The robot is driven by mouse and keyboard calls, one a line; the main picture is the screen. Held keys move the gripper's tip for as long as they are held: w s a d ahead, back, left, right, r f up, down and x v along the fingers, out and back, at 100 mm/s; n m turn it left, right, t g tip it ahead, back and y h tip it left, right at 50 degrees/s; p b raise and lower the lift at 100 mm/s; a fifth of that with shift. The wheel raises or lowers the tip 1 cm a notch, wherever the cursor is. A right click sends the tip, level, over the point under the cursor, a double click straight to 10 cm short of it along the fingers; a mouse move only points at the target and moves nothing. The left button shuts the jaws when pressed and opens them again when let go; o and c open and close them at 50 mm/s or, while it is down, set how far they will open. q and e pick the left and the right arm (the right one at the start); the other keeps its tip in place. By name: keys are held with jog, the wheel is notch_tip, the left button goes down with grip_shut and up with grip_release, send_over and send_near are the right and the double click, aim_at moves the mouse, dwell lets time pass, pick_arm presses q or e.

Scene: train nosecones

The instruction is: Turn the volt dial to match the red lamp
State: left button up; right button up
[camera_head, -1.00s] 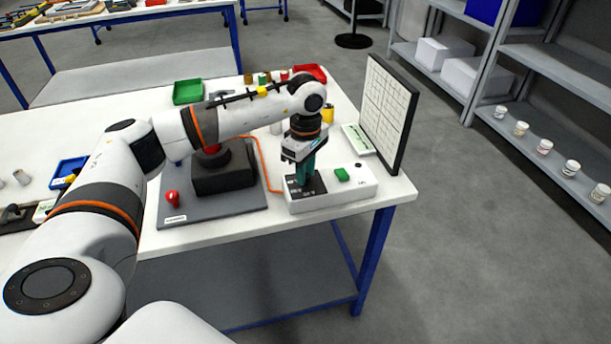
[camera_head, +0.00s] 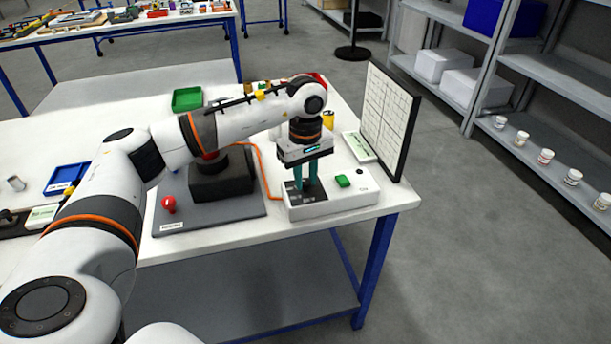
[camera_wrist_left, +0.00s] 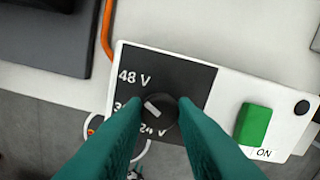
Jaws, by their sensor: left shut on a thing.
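The black volt dial (camera_wrist_left: 162,109) sits on a dark panel of the white control box (camera_head: 345,200). Its white pointer mark lies left of the dial's centre and slants to the upper left. Labels "48 V" and "24 V" show, with a third between them partly covered by a finger. My left gripper (camera_head: 306,184) points down with teal fingers on both sides of the dial, shut on it; it also shows in the left wrist view (camera_wrist_left: 160,112). A red rounded piece (camera_head: 168,204) stands on the grey plate; I cannot tell whether it is the red lamp. My right gripper is not in view.
A green button (camera_wrist_left: 254,125) marked "ON" is right of the dial. A dark block (camera_head: 222,178) stands on the grey plate (camera_head: 200,214), with an orange cable (camera_head: 265,172) beside it. An upright white gridded board (camera_head: 388,118) stands behind the box near the table's right edge.

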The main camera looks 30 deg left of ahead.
aim_at(306, 181)
pick_arm(q)
jog(key=o, duration=1)
notch_tip(306, 181, up, 12)
jog(key=b, duration=0.1)
dwell(0.4)
